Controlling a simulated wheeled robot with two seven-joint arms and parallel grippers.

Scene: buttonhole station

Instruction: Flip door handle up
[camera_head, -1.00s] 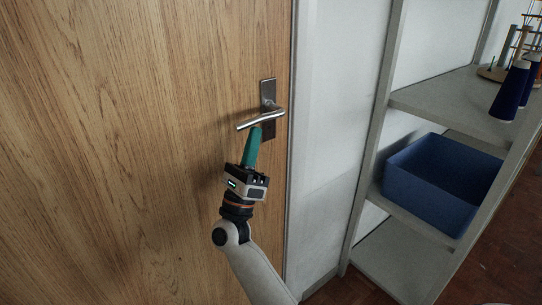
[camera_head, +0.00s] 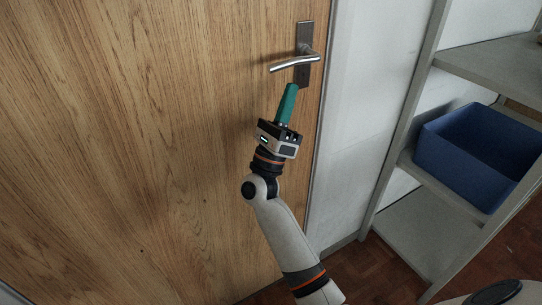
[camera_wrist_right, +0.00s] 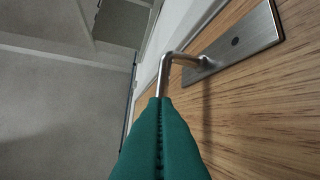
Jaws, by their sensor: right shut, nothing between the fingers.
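The metal door handle (camera_head: 294,63) sits on a dark upright plate (camera_head: 305,38) near the right edge of the wooden door (camera_head: 150,120). Its lever points left and dips slightly at the free end. My right gripper (camera_head: 291,88) has green fingers, shut and empty, pointing up just below the lever in the head view. In the right wrist view the shut fingers (camera_wrist_right: 161,105) cover part of the lever (camera_wrist_right: 165,70), and I cannot tell whether they touch it. The handle plate (camera_wrist_right: 235,43) is clear there. My left gripper is not in view.
A white wall strip and frame (camera_head: 365,100) stand right of the door. A grey shelf unit (camera_head: 405,120) holds a blue bin (camera_head: 470,155) at the right. The brown floor (camera_head: 360,275) shows at the bottom.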

